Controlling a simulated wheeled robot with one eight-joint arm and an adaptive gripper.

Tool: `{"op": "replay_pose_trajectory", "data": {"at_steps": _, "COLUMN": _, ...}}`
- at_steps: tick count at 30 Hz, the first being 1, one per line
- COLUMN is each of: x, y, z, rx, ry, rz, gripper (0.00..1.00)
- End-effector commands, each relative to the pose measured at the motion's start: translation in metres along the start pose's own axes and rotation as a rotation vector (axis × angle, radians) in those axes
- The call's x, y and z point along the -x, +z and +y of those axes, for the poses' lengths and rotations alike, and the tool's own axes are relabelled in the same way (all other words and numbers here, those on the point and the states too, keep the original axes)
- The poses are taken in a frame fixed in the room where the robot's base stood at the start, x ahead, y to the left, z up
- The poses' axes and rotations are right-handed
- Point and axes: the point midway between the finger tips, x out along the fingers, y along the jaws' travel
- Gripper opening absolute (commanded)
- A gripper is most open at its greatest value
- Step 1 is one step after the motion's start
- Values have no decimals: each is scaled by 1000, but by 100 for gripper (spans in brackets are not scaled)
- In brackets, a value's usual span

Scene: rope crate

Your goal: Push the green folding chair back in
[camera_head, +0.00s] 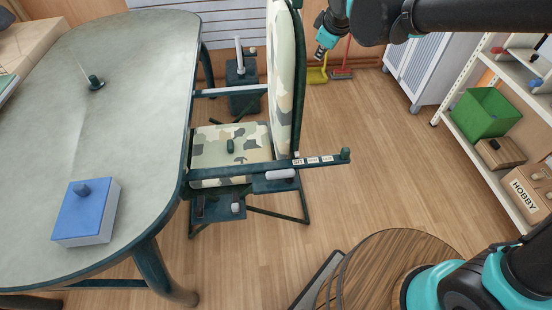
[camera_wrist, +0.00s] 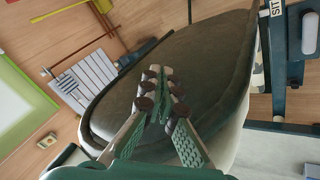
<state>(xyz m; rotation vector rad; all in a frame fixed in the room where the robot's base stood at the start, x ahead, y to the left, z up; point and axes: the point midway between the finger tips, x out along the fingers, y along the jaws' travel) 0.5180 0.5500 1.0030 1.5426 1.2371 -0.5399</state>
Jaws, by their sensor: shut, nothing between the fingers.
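The green folding chair (camera_head: 283,85) stands at the right side of the table, with a camouflage seat and backrest and dark green frame and armrests. Its seat front is close to the table edge, and its backrest faces away from the table. My gripper (camera_head: 321,50) is to the right of the upper backrest, on the side away from the table. In the wrist view, my gripper (camera_wrist: 163,78) has its fingers together and empty, in front of the dark rear of the backrest (camera_wrist: 190,75). I cannot tell whether they touch it.
The grey-green table (camera_head: 140,60) fills the left, with a blue box (camera_head: 87,210) on it. A round wooden stool-like top (camera_head: 385,268) is at the lower front. A shelf (camera_head: 480,160) with a green crate (camera_head: 482,115) stands at the right. Floor right of the chair is clear.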

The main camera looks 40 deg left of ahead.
Motion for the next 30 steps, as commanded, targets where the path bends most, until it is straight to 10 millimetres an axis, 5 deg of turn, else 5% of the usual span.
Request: {"op": "replay_pose_trajectory", "data": {"at_steps": 30, "x": 0, "y": -23, "z": -19, "rx": 1, "ry": -2, "rz": 2, "gripper": 0}}
